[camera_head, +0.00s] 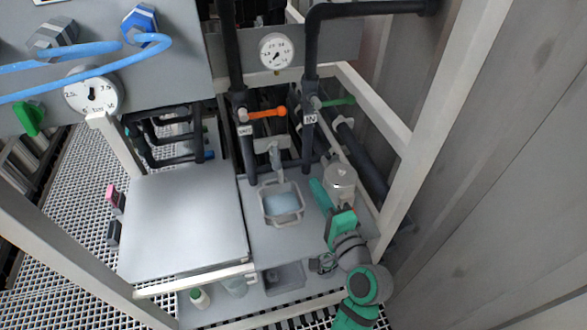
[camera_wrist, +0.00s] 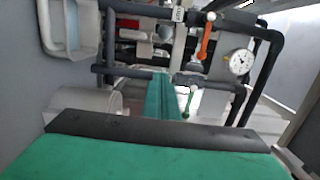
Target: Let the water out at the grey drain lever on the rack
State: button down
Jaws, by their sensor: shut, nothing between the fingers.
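The grey drain lever (camera_head: 274,152) hangs on the rack's lower pipe, just above a clear tub (camera_head: 265,206) that has pale blue water in it. My gripper (camera_head: 316,183) is to the right of the tub and lever, beside a silver lidded pot, apart from the lever. Its teal fingers (camera_wrist: 161,78) are shut together and empty.
An orange lever (camera_head: 267,113) and a green lever (camera_head: 338,101) sit on the upright black pipes above. The silver pot (camera_head: 341,181) stands close to my gripper. A flat grey tabletop (camera_head: 184,222) at left is bare. A white post stands at right.

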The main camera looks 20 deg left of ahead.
aim_at(276, 155)
jog(key=w+a, duration=0.6)
jog(key=a, duration=0.4)
dwell(0.5)
